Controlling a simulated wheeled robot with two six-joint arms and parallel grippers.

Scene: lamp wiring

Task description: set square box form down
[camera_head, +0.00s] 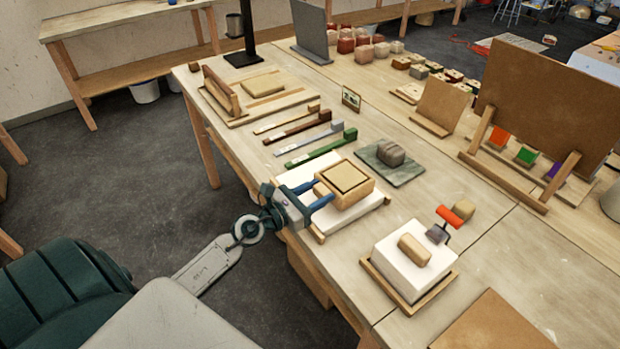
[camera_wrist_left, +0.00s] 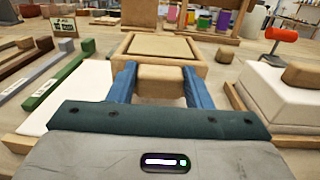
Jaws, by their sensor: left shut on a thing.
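The square box form (camera_head: 344,185) is a light wooden frame with a darker recessed centre. My left gripper (camera_head: 318,194) has its blue fingers shut on the form's near side. In the left wrist view, the form (camera_wrist_left: 160,45) lies just beyond my fingers (camera_wrist_left: 160,74), which grip a tan block-like handle on it. The form is level, over a white slab (camera_head: 298,177) on a wooden board. I cannot tell whether its underside touches the slab. My right gripper is not in view.
A white block (camera_head: 412,262) on a wooden tray stands to the right, with a red-handled tool (camera_head: 448,217) behind it. A grey slab (camera_head: 388,163) with a lump lies behind the form. Several coloured-ended sticks (camera_head: 318,153) lie at the left. The table's near edge is close to my arm.

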